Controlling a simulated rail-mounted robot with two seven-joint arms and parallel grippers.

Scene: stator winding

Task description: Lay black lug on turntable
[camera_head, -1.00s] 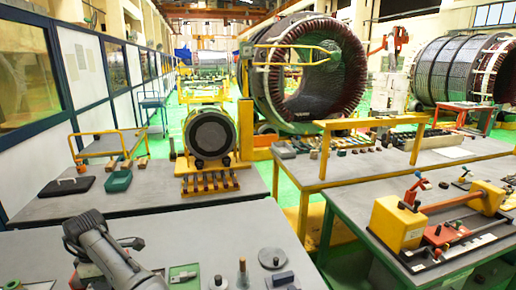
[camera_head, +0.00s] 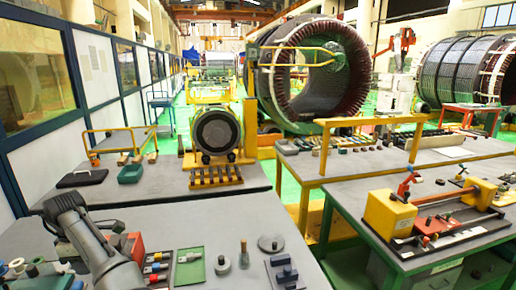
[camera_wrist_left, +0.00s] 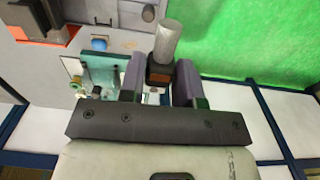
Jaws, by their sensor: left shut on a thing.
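My left gripper (camera_wrist_left: 160,88) is shut on a piece with a silver cylinder and a dark block with an orange-brown face, likely the black lug (camera_wrist_left: 167,42). The silver end points away from the gripper, and the fingers hide part of the dark block. In the head view my left arm comes in at lower left, and I cannot make out its fingertips or the held piece. My right gripper is not in view.
A tray of coloured lugs (camera_head: 156,267) stands beside my left arm. A green tray (camera_head: 190,268), a grey knob (camera_head: 222,265), an upright peg (camera_head: 244,253) and a dark blue-grey block (camera_head: 284,270) stand near the disc. A green-framed workbench (camera_head: 350,218) stands to the right.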

